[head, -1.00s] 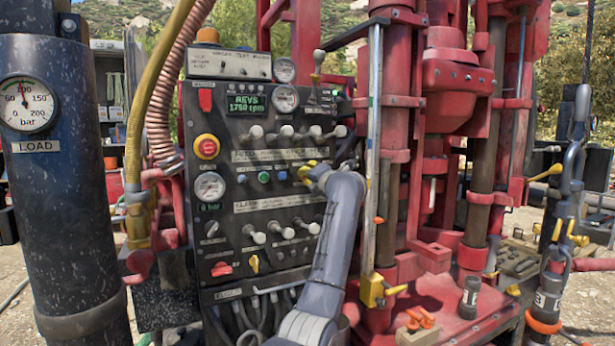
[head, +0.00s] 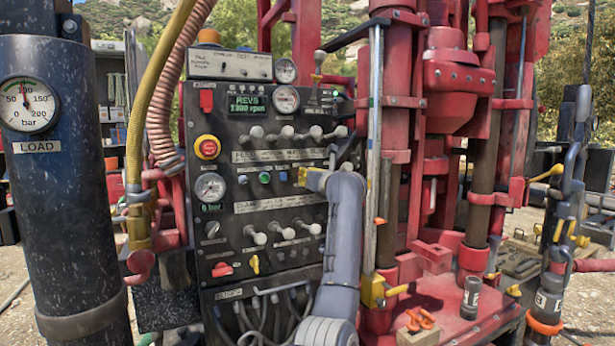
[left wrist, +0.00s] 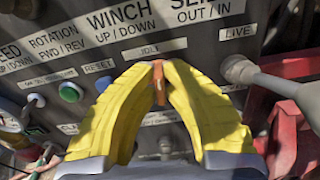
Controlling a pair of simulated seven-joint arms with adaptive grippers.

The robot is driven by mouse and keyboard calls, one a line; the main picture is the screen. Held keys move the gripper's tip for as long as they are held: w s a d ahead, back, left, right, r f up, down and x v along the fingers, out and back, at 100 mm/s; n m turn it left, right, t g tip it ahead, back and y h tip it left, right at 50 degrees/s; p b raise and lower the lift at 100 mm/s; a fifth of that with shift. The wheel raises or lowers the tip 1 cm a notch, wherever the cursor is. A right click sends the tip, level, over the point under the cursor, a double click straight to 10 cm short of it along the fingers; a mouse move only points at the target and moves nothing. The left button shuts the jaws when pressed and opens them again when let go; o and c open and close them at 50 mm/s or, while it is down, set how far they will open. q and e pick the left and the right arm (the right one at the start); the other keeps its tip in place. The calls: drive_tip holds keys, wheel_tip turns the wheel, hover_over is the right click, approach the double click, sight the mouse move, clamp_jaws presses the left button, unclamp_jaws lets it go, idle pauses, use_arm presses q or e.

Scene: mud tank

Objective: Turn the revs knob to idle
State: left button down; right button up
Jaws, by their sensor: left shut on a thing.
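The revs knob (left wrist: 159,82) shows in the left wrist view as a narrow orange-brown grip between two yellow fingertips. The left gripper (left wrist: 160,72) is shut on it, and its fingers hide most of the knob. The knob's bar runs nearly straight up in the picture, toward an IDLE label (left wrist: 150,49) just above it. In the head view my left gripper (head: 310,178) is at the panel's right half, and the knob is hidden there. The green panel display (head: 252,104) reads REVS and about 1300 rpm. My right gripper is in neither view.
A row of white-knobbed levers (head: 287,132) sits above the gripper, and another row (head: 283,233) below. A grey lever (left wrist: 239,69) is close to the right finger in the wrist view. A red emergency button (head: 207,147) is at left. Red rig columns (head: 396,150) stand at right.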

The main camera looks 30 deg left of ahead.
use_arm(q)
drive_tip(key=shift+n, duration=0.5)
idle(0.3)
drive_tip(key=c, duration=1.5)
unclamp_jaws()
drive_tip(key=v, duration=1.2)
drive_tip(key=shift+f, duration=0.1)
